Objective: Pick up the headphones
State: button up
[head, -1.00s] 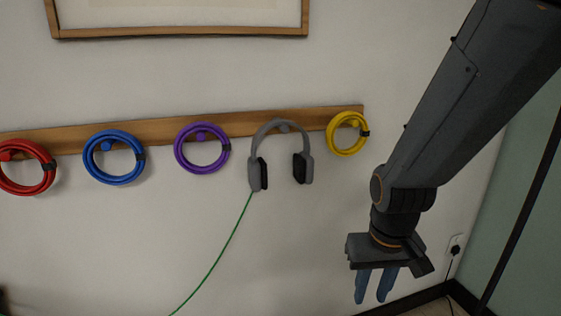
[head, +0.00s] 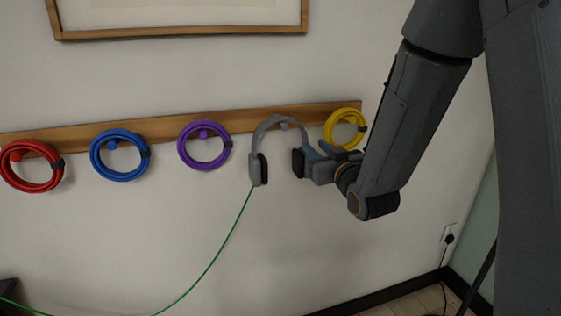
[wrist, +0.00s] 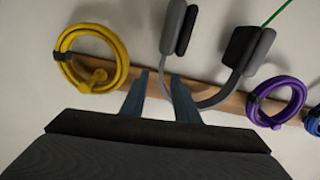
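The grey headphones (head: 262,132) hang by the headband from a peg on a wooden wall rail, with dark pads on both ear cups. A green cable runs down from the left cup. My gripper (head: 312,152) is at the right side of the headphones, overlapping the right cup's edge in the head view. The headphones (wrist: 244,58) show beyond the fingers. The right finger overlaps the band; I cannot tell whether it touches.
The rail (head: 80,136) also carries coils: red (head: 10,180), blue (head: 96,163), purple (head: 183,155) and yellow (head: 329,128). The yellow coil is close to my gripper, left of the fingers in the wrist view.

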aim_at(304, 137)
jog(key=shift+a+r+p+x, duration=0.15)
jog(key=shift+p+x, duration=0.6)
jog(key=shift+x, duration=1.2)
jog(key=shift+a+r+p+x, duration=0.1)
jog(key=shift+p+x, duration=0.6)
jog(key=shift+x, duration=1.25)
jog(key=shift+s, duration=0.1)
jog(key=shift+c, duration=0.4)
grip_shut()
